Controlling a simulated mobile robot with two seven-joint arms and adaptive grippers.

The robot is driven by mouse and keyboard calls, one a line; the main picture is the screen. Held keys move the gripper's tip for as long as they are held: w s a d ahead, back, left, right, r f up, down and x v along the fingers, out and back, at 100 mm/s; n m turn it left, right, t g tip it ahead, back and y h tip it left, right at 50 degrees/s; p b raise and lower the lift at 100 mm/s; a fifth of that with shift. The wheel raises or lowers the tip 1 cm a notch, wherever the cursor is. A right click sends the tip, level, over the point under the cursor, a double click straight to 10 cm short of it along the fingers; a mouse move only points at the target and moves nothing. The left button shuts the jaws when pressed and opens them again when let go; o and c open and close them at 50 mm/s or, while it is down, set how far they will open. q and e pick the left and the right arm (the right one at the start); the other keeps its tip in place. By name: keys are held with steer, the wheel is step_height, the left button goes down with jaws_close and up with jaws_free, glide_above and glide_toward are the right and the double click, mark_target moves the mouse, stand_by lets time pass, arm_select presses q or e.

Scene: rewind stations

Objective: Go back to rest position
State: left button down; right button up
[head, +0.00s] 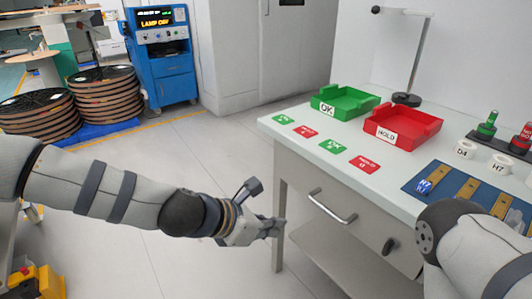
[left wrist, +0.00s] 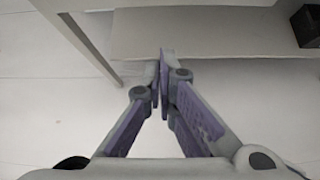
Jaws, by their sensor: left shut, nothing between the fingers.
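My left gripper (head: 276,228) is held low beside the left front leg of the white table, in front of the drawer side. Its fingers are shut and empty; they also show meeting in the left wrist view (left wrist: 161,85). My left arm reaches in from the left. My right arm shows at the lower right of the head view, in front of the table, but its gripper is out of the picture.
The table (head: 385,158) bears a green OK tray (head: 350,98), a red HOLD tray (head: 408,122), colored cards and a blue gauge mat (head: 440,175). A drawer handle (head: 330,208) sticks out. Reel stacks (head: 105,98) and a blue cabinet (head: 172,75) stand behind. Floor (head: 190,150) between is clear.

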arm_select(q)
steer(key=s+a+f+m+g+y+p, duration=0.1)
steer(key=s+a+f+m+g, duration=0.15)
steer(key=s+f+m, duration=0.4)
steer(key=s+a+f+m+g+y, duration=0.15)
steer(key=s+a+f, duration=0.25)
steer(key=s, duration=0.5)
steer(key=s+a+f+m+g+y+p, duration=0.1)
steer(key=s+a+f+m+y, duration=0.15)
steer(key=s+f+m, duration=0.4)
steer(key=s+a+r+m+g+y, duration=0.1)
steer(key=s+a+m, duration=0.4)
steer(key=s, duration=0.5)
steer(key=s+a+r+m+g+y+p, duration=0.1)
steer(key=s+a+m, duration=0.4)
steer(key=s+a, duration=0.5)
steer(key=shift+s+a+r+g+y+p, duration=0.3)
steer(key=shift+s+r+g+y, duration=0.15)
steer(key=shift+s+g+y, duration=0.2)
arm_select(e)
steer(key=w+r+t, duration=0.1)
steer(key=w+r, duration=0.3)
steer(key=shift+w+r+t, duration=0.2)
steer(key=shift+r+t, duration=0.1)
steer(key=shift+t, duration=0.1)
arm_select(q)
steer(key=c, duration=2.4)
jaws_free()
